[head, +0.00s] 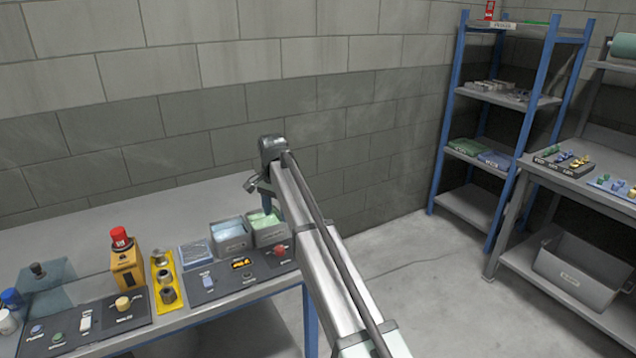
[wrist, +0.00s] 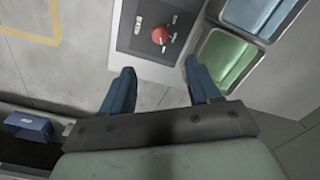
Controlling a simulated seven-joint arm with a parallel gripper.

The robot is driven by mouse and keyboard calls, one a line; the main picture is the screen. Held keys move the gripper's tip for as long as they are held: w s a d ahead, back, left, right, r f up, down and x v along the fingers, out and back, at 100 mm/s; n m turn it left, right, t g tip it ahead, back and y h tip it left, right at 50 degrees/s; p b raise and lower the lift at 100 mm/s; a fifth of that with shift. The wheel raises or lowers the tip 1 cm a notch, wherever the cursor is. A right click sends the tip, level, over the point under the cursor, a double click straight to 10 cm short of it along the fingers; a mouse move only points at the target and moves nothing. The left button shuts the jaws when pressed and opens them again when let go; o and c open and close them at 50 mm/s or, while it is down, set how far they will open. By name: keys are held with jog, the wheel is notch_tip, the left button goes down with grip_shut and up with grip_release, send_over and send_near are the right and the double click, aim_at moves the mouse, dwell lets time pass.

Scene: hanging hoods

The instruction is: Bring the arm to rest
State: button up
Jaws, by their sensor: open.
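My arm (head: 325,255) reaches from the lower right toward the right end of the workbench in the head view. In that view my gripper (head: 262,206) is partly seen, with a blue finger pointing down beside the green-lined bin. In the wrist view my gripper (wrist: 160,88) shows two blue fingers spread well apart with nothing between them. The fingers appear above the floor and the edge of a control panel (wrist: 135,38) with a red knob (wrist: 160,35).
The bench (head: 200,195) carries grey bins with blue (head: 230,230) and green (head: 266,222) contents, a yellow box with a red button (head: 120,238), and control panels. A blue-framed shelf (head: 500,100) stands at the back right. Open floor (head: 400,255) lies between.

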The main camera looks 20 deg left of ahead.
jog(key=w+d+f, duration=0.4)
jog(key=d+f, duration=0.4)
jog(key=d, duration=0.1)
jog(key=w+d+f, duration=0.3)
jog(key=d+f, duration=0.4)
jog(key=d, duration=0.2)
jog(key=s+d+f+n+g, duration=0.1)
jog(key=s+d+f, duration=0.5)
jog(key=f, duration=0.4)
jog(key=s+d+f, duration=0.4)
jog(key=d+f, duration=0.3)
jog(key=f, duration=0.2)
jog(key=s+d+f+n+g, duration=0.1)
jog(key=s+d+f, duration=0.65)
jog(key=s, duration=0.25)
jog(key=s+d+f+g, duration=0.2)
jog(key=s+d+f, duration=0.4)
jog(key=s+f, duration=0.4)
jog(key=s+d+f+g, duration=0.1)
jog(key=s+d, duration=0.1)
jog(key=s, duration=0.7)
jog(key=s+d+f+g, duration=0.1)
jog(key=s+d, duration=0.2)
jog(key=s, duration=0.6)
jog(key=s+d+f+n, duration=0.1)
jog(key=s+d, duration=0.1)
jog(key=s, duration=0.7)
jog(key=shift+s+d+f+g, duration=0.25)
jog(key=shift+d+f+g, duration=0.1)
jog(key=shift+g, duration=0.05)
